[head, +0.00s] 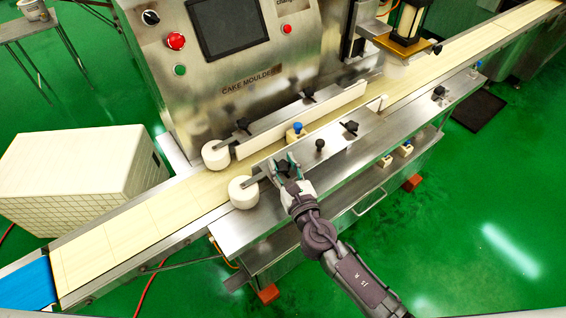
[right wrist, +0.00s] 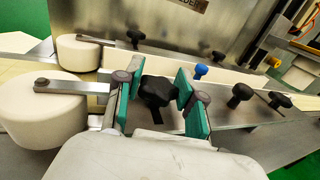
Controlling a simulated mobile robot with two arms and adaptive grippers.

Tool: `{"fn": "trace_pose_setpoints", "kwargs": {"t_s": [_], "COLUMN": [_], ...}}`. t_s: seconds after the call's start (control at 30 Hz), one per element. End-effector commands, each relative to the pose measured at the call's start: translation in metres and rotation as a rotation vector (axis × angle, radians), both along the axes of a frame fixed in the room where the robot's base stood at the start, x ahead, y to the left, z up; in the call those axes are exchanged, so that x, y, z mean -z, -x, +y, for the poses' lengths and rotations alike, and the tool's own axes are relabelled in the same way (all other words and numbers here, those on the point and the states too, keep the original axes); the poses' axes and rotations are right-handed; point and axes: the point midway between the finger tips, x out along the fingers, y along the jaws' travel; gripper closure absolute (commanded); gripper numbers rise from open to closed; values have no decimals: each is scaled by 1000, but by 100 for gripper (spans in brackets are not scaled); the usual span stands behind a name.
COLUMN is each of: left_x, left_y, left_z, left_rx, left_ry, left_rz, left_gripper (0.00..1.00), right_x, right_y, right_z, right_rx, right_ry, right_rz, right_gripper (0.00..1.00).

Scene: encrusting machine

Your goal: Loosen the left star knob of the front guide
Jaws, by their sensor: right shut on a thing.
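The left star knob of the front guide, black and lobed, sits between the fingers of my right gripper (head: 286,163). It shows in the right wrist view (right wrist: 157,91), between the teal pads of the gripper (right wrist: 158,98). My right gripper is shut on this knob, coming from the front. The front guide's flat metal arm (right wrist: 72,87) runs left to a white roller (head: 243,192). In the head view the fingers partly hide the knob. The front guide's other star knob (head: 350,127) stands further right. My left gripper is not in view.
A rear guide with a white fence (head: 305,118) and its own roller (head: 216,154) lies across the cream belt (head: 130,228). A blue-topped knob (head: 297,127) and a black round knob (head: 320,144) stand close by. The front metal deck is clear towards the lower left.

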Motion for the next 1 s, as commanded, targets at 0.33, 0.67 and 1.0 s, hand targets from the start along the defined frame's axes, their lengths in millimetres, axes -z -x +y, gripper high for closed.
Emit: {"fn": "trace_pose_setpoints", "kwargs": {"t_s": [0.33, 0.67, 1.0], "left_x": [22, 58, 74], "left_y": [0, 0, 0], "left_z": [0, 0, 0], "left_rx": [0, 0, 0], "left_ry": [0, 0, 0], "left_rz": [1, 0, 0], "left_gripper": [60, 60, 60], "right_x": [5, 6, 3], "right_y": [-1, -1, 0], "right_z": [-2, -1, -1], "right_rx": [-303, -531, -638], "right_ry": [8, 3, 0], "right_rz": [-3, -1, 3], "right_gripper": [96, 96, 96]}}
